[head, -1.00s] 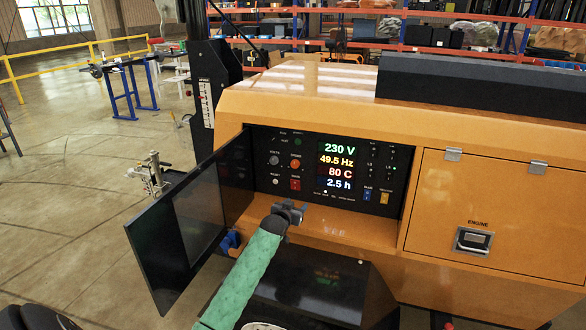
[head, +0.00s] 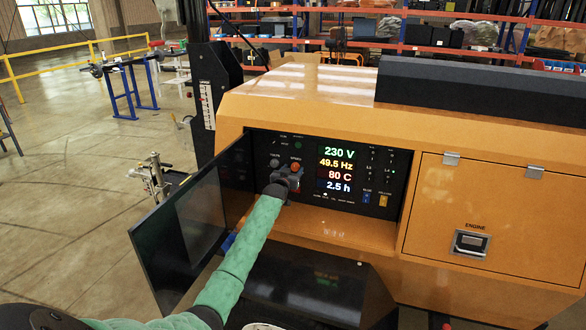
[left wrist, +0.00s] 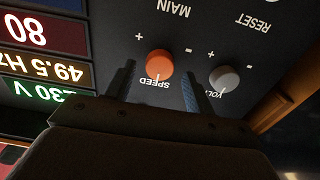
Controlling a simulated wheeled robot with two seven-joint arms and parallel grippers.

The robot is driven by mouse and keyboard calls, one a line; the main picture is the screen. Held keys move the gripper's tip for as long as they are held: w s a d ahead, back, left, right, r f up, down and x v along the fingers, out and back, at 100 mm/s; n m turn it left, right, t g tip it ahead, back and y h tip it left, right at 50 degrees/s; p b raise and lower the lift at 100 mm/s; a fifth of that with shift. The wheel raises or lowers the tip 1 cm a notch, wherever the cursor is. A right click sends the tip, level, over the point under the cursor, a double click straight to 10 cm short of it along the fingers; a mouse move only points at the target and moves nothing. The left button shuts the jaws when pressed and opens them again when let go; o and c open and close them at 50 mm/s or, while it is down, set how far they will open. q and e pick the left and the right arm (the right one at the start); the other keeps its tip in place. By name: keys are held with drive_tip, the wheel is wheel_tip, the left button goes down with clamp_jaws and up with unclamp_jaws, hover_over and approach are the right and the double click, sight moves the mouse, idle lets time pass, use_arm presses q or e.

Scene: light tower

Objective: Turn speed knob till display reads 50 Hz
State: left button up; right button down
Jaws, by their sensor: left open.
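The orange speed knob (left wrist: 159,63) is on the dark control panel. In the head view the knob (head: 296,165) shows just above my left gripper (head: 288,175). The display (head: 336,163) reads 49.5 Hz on its yellow line, with 230 V above it. My left gripper is open at the panel. In the left wrist view its two fingers (left wrist: 158,84) stand one on each side of the speed knob, with gaps between fingers and knob. The grey volts knob (left wrist: 224,79) is just right of the right finger. My right gripper is not in view.
The panel sits in a recess of the orange cabinet (head: 480,145). Its dark door (head: 180,230) hangs open to the left, close to my left arm. A red display line (left wrist: 25,30) reads 80. A reset label (left wrist: 257,22) is near the volts knob.

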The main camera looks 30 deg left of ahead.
use_arm(q)
drive_tip(key=shift+w, duration=0.55)
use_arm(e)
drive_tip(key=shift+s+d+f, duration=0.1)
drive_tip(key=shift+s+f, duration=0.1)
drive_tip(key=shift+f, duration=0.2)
use_arm(q)
drive_tip(key=c, duration=0.9)
drive_tip(key=shift+c, duration=0.2)
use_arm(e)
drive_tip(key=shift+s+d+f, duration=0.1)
use_arm(q)
drive_tip(key=shift+f+m, duration=0.1)
drive_tip(key=shift+m, duration=0.3)
drive_tip(key=m+b, duration=0.2)
drive_tip(key=m, duration=0.1)
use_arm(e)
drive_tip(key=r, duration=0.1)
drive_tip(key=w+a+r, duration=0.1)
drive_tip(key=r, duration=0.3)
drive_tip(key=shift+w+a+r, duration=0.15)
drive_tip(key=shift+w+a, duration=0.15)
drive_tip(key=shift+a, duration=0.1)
